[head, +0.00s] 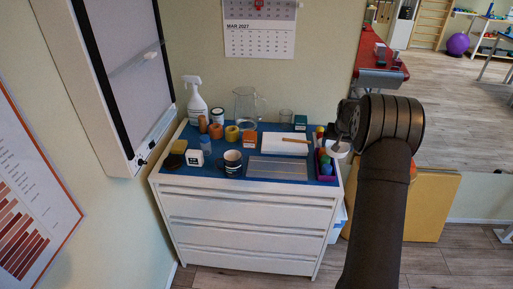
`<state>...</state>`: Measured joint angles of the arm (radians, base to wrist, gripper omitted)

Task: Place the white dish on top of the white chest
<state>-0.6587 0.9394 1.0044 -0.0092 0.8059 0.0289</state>
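The white dish (341,152) is just right of the chest's top right edge, directly below my gripper (342,138). Nothing visible supports it from below, and the gripper's fingers meet its rim, so the gripper appears shut on it. The fingers are small and dark here, and part of the grip is hidden. The white chest (248,236) stands against the wall with several drawers. Its blue top (222,172) carries many items.
Small gaps remain along the front.

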